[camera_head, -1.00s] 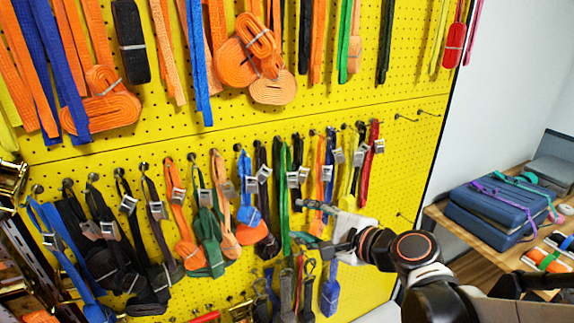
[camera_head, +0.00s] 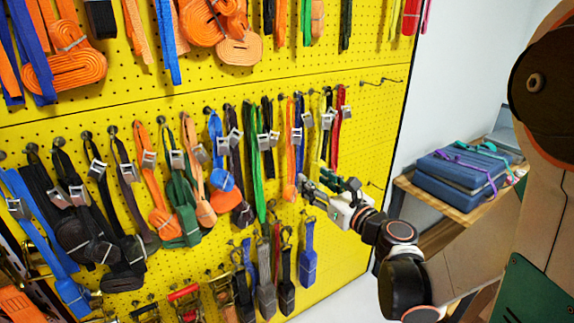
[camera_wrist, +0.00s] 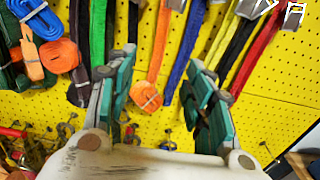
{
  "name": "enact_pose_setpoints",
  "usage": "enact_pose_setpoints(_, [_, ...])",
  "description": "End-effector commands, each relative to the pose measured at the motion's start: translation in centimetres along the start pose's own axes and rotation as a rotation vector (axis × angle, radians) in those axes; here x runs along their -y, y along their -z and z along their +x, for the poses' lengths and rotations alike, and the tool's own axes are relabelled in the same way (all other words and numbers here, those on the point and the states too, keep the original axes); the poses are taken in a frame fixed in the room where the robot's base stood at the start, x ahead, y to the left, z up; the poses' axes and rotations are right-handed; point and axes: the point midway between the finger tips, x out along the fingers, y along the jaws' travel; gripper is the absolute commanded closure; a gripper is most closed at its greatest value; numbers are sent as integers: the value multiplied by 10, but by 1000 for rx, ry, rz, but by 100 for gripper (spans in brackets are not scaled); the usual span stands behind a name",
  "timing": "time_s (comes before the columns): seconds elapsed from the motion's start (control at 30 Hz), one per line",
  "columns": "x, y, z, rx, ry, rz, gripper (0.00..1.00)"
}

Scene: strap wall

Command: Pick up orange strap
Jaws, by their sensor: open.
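An orange strap (camera_head: 290,150) hangs from a hook in the middle row of the yellow pegboard, between a green strap and a blue strap. In the wrist view the orange strap (camera_wrist: 157,50) runs down between my fingers in the picture, ending in a small bundled end (camera_wrist: 146,97). My gripper (camera_head: 307,186) is beside the strap's lower end. In the wrist view my gripper (camera_wrist: 160,66) is open, with nothing clearly held. Whether the fingers reach around the strap in depth, I cannot tell. Other orange straps (camera_head: 155,190) hang further left.
The green strap (camera_head: 257,165) and the blue strap (camera_wrist: 182,55) hang close on either side. A lower row of dark and blue straps (camera_head: 308,262) hangs below my gripper. Bare yellow board lies to the right. A wooden table with a blue case (camera_head: 455,178) stands at the right.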

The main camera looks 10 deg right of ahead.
Motion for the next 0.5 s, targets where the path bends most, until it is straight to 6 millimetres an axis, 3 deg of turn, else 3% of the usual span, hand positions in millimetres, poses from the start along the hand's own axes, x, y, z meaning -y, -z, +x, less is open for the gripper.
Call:
enact_pose_setpoints(0.23, [-2, 0, 47, -1, -3, -3, 52])
enact_pose_setpoints(0.5, [-1, 0, 67, -1, -1, -4, 52])
